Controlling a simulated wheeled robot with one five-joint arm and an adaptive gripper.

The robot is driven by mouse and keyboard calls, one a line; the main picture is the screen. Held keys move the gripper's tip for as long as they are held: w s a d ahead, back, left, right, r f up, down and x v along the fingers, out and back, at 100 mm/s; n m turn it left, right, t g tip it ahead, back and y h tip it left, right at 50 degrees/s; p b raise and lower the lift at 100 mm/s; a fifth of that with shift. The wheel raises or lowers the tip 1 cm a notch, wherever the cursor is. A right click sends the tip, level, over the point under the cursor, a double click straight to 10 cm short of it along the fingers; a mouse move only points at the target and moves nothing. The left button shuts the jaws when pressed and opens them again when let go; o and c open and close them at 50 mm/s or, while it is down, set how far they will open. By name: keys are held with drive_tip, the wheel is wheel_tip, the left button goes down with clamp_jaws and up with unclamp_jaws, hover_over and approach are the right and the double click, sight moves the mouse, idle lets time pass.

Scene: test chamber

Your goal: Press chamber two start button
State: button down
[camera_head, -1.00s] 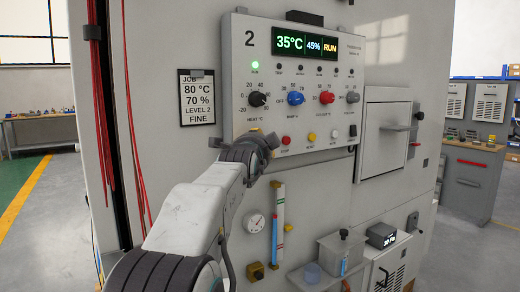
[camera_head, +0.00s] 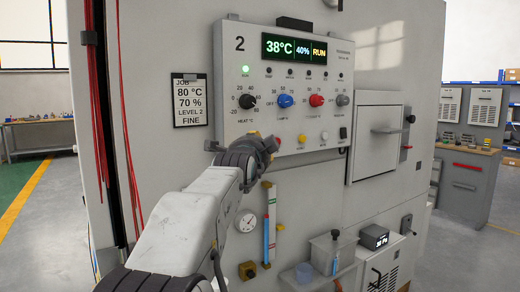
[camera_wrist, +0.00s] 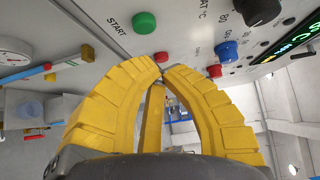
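The chamber two control panel (camera_head: 300,70) carries a large "2" and a lit display (camera_head: 294,47) reading 38°C, 40%, RUN. A small green lamp (camera_head: 245,70) glows on it. In the wrist view the green button marked START (camera_wrist: 144,22) stands out from the panel, just beyond my fingertips. My gripper (camera_wrist: 164,66) shows yellow fingers with their tips drawn together and nothing held. In the head view my gripper (camera_head: 268,144) is in front of the panel's lower left edge and hides the start button. I cannot tell if the fingers touch the panel.
A red button (camera_wrist: 161,57) is close to the fingertips. Blue (camera_head: 285,100) and red (camera_head: 316,100) knobs sit above. A job card (camera_head: 190,100) reads 80 °C, 70 %, LEVEL 2, FINE. A gauge (camera_head: 246,222) and a shelf with a cup (camera_head: 305,272) are below.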

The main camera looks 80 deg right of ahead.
drive_tip(key=a+b, duration=0.1)
drive_tip(key=a, duration=0.7)
drive_tip(key=shift+w+a, duration=0.1)
idle(1.0)
